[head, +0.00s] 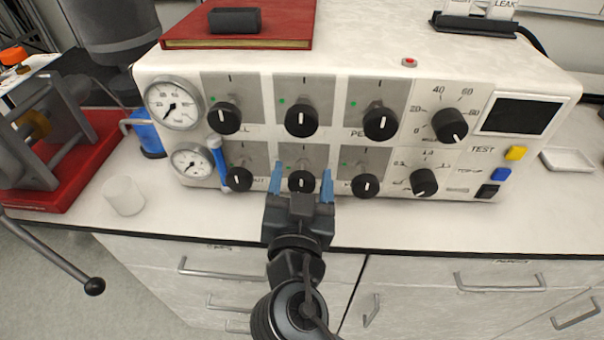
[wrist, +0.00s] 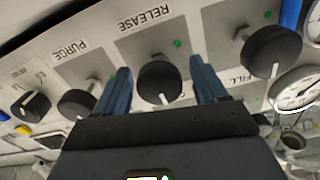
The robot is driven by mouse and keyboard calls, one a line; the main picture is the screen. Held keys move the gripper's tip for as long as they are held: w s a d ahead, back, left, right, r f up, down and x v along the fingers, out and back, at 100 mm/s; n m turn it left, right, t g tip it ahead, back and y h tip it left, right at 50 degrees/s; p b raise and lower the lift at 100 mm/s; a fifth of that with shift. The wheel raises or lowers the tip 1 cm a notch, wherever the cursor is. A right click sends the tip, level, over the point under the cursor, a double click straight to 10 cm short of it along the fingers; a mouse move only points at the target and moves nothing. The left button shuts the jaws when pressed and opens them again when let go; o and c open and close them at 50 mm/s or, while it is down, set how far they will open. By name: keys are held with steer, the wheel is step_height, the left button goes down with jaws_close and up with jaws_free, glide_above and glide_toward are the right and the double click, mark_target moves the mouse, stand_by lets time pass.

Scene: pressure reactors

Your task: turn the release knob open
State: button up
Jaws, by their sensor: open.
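The release knob (head: 301,182) is black and round with a white pointer line. It is the middle knob of the lower row on the white panel. In the head view its pointer looks about upright. In the wrist view the knob (wrist: 158,83) sits below the label RELEASE (wrist: 145,18), which appears upside down. My gripper (head: 301,180) is open, its two blue fingers on either side of the knob. In the wrist view my gripper (wrist: 162,88) shows gaps between fingers and knob; depth and contact are hard to tell.
Similar knobs flank it at left (head: 239,179) and right (head: 365,186), with a row above. A blue-handled lever (head: 217,158) and two gauges (head: 173,103) are at left. A white cup (head: 123,196) stands on the bench. Yellow, blue and black buttons (head: 501,174) are at right.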

steer(key=shift+w, duration=0.1)
steer(key=c, duration=1)
steer(key=shift+c, duration=0.2)
